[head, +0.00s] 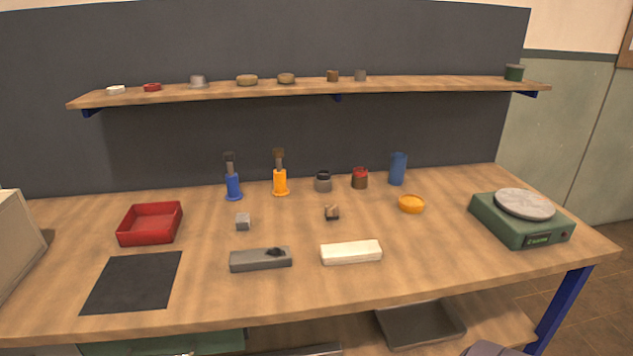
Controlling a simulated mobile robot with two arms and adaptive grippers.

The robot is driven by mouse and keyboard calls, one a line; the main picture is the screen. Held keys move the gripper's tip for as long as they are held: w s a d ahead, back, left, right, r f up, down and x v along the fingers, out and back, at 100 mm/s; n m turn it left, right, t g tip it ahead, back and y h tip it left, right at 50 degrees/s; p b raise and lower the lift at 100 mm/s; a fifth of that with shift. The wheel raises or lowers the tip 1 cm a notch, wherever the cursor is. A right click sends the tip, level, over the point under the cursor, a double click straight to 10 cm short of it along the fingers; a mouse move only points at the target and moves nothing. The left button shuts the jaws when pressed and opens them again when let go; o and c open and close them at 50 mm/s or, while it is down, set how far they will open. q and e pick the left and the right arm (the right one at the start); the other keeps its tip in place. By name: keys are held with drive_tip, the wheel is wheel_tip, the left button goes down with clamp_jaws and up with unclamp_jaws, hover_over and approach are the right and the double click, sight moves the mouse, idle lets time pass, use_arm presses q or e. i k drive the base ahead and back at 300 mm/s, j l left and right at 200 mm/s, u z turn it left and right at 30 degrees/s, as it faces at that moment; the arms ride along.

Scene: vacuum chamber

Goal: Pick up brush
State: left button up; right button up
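Two brush-like tools stand upright toward the back of the wooden workbench. One has a blue handle (233,187) with a dark tip. The other, to its right, has an orange handle (280,182) with a brown tip. They stand apart from each other, each on a wider foot. I cannot tell which one the task means. Neither of my grippers is in view.
A red tray (150,238) and a black mat (133,282) lie left. Grey (260,260) and white (351,252) blocks lie in front, small jars (323,182) behind. A green scale (520,229) stands right. A shelf (310,91) with small containers hangs above the bench.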

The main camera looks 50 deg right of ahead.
sight(331, 211)
drive_tip(key=z, duration=1.65)
